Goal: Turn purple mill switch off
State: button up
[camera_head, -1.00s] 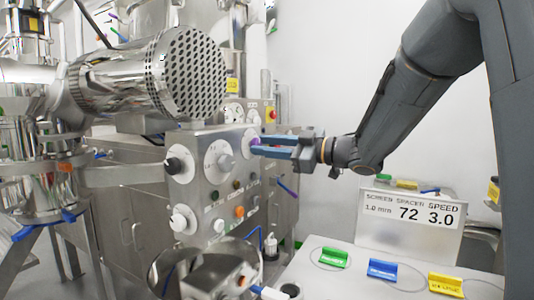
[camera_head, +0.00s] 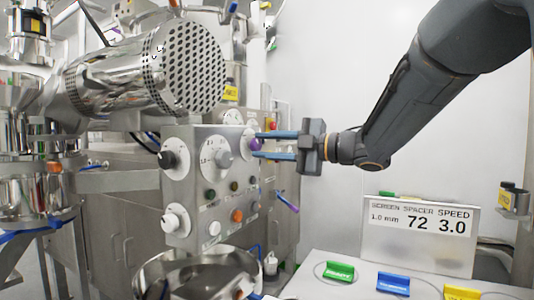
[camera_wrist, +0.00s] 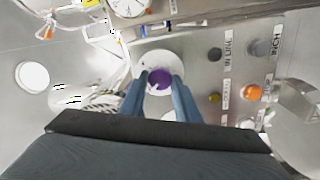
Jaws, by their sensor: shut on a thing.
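The purple mill switch (camera_head: 256,144) is a small round knob on a pale dial plate at the upper right of the steel control panel (camera_head: 187,190). My gripper (camera_head: 260,146) reaches in from the right, its blue fingers one above the other and shut on the switch. In the wrist view the purple switch (camera_wrist: 160,78) sits between the two fingertips (camera_wrist: 159,80), in front of its white round dial. The fingers hide part of the dial, so I cannot read the switch's setting.
A black knob (camera_head: 170,159), white knobs and small coloured buttons share the panel. An orange button (camera_wrist: 252,92) shows right of the fingers in the wrist view. A perforated steel drum (camera_head: 190,66) hangs above. A sign (camera_head: 418,240) and coloured tags stand lower right.

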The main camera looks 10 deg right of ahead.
jog(key=shift+s+a+n, duration=0.1)
jog(key=shift+n, duration=0.2)
jog(key=o, duration=1)
jog(key=shift+a, duration=0.1)
jog(key=shift+o, duration=0.2)
jog(key=shift+d, duration=0.3)
jog(key=b+v, duration=0.1)
jog(key=v, duration=0.6)
jog(key=shift+s, duration=0.2)
jog(key=shift+d, duration=0.15)
